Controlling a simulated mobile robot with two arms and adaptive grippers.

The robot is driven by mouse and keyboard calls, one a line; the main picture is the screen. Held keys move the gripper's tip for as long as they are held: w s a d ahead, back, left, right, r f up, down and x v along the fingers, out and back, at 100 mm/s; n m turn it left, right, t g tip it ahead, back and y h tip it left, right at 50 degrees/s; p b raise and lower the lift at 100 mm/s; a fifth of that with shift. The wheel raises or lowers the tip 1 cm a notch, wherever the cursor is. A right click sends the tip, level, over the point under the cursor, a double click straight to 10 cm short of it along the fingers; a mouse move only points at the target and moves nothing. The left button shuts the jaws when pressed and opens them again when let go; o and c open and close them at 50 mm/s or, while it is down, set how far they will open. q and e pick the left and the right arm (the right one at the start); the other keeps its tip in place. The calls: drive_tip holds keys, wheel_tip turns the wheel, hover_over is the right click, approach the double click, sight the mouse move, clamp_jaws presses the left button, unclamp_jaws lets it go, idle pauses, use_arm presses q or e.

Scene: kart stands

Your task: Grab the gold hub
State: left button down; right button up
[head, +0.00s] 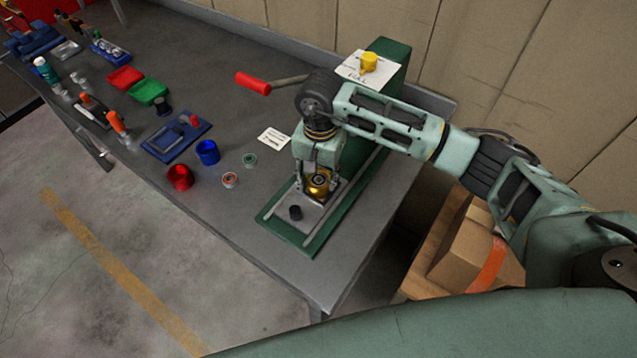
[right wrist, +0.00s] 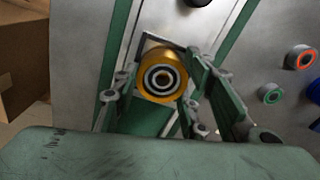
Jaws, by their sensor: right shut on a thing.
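The gold hub (head: 318,183) is a short golden cylinder at the right part of the workbench, over the metal plate of a green press-like stand (head: 334,217). In the right wrist view the gold hub (right wrist: 163,77) shows its end face with a dark and silver ringed centre. My right gripper (head: 316,188) reaches down from above and is shut on the hub, with one finger on either side. In the right wrist view my right gripper (right wrist: 160,92) has its fingers against the hub's sides. Whether the hub touches the plate is hard to tell. My left gripper is not in view.
A small black cylinder (head: 295,212) stands on the plate in front of the hub. The stand's red-handled lever (head: 253,83) sticks out left. Cardboard boxes (head: 466,246) stand right of the bench.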

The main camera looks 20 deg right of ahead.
drive_tip(key=c, duration=0.6)
drive_tip(key=shift+c, duration=0.6)
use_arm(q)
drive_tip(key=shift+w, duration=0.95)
use_arm(e)
drive_tip(key=shift+r, duration=0.1)
